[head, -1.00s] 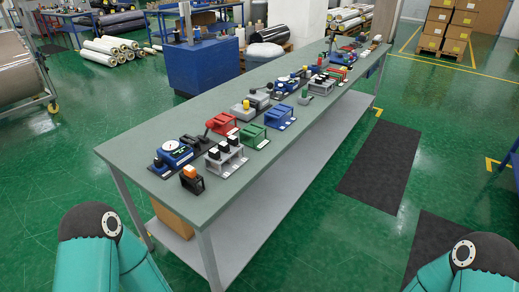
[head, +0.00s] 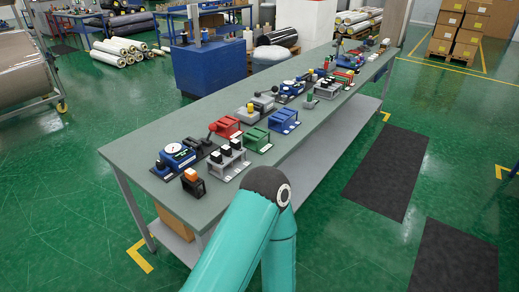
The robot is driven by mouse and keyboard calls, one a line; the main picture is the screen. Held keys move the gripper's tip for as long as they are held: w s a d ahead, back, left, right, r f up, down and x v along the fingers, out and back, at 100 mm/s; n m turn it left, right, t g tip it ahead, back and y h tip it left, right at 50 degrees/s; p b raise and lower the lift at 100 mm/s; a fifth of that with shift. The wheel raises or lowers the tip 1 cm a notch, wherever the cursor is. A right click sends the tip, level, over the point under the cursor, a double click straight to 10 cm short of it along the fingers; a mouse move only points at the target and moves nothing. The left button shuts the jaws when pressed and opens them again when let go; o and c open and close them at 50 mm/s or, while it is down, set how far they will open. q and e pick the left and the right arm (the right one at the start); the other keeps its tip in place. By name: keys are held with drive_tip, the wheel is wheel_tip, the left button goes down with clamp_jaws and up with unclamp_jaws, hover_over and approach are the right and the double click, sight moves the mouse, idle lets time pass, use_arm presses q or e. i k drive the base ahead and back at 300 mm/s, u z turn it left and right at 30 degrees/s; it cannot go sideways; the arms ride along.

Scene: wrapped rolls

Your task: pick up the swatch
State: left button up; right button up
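I cannot make out a swatch for certain in the head view. A long grey-green table (head: 190,116) runs from the near left to the far right, with a row of small devices along it. My teal arm, which looks like the left one, rises from the bottom middle with its dark elbow over the table's near edge. It hides part of that edge and the lower shelf. Neither gripper shows.
Near devices include a blue gauge unit (head: 175,155), an orange-topped black block (head: 193,182), a grey stand (head: 227,160), and red (head: 226,126) and green (head: 256,139) holders. A blue cabinet (head: 210,65) stands behind. Dark mats (head: 388,170) lie on open floor at right.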

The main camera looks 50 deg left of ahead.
sight(226, 150)
drive_tip(key=z, duration=0.25)
drive_tip(key=i, duration=3.95)
drive_tip(key=u, duration=2.75)
drive_tip(key=i, duration=0.4)
drive_tip(key=u, duration=2.2)
